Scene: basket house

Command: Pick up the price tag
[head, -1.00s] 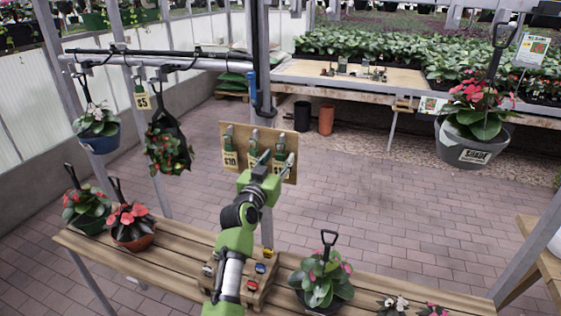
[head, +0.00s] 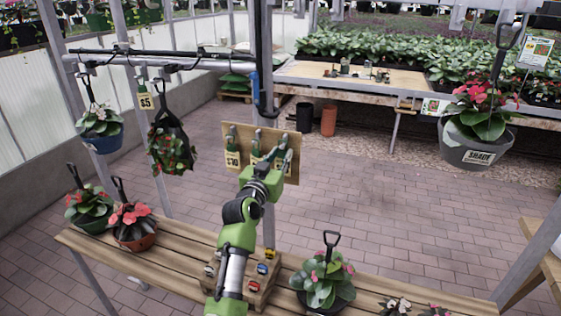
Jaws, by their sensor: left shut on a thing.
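A brown wooden board (head: 289,138) stands behind the wooden bench, with several price tags hanging on it in green clips. The left tag reads $10 (head: 232,158), and a middle tag (head: 256,161) hangs beside it. The right price tag (head: 281,155) is partly hidden by my gripper. My left gripper (head: 279,163) is at the right part of the board, shut on the right price tag; its fingers partly hide the contact. The tag still appears to be at the board. My right gripper is not in view.
A slatted wooden bench (head: 190,249) holds potted flowers (head: 326,280) and a small wooden block with coloured pieces (head: 262,268). Hanging baskets (head: 172,146) and a $5 tag (head: 145,101) hang from the rail at left. A grey basket (head: 476,145) hangs at right.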

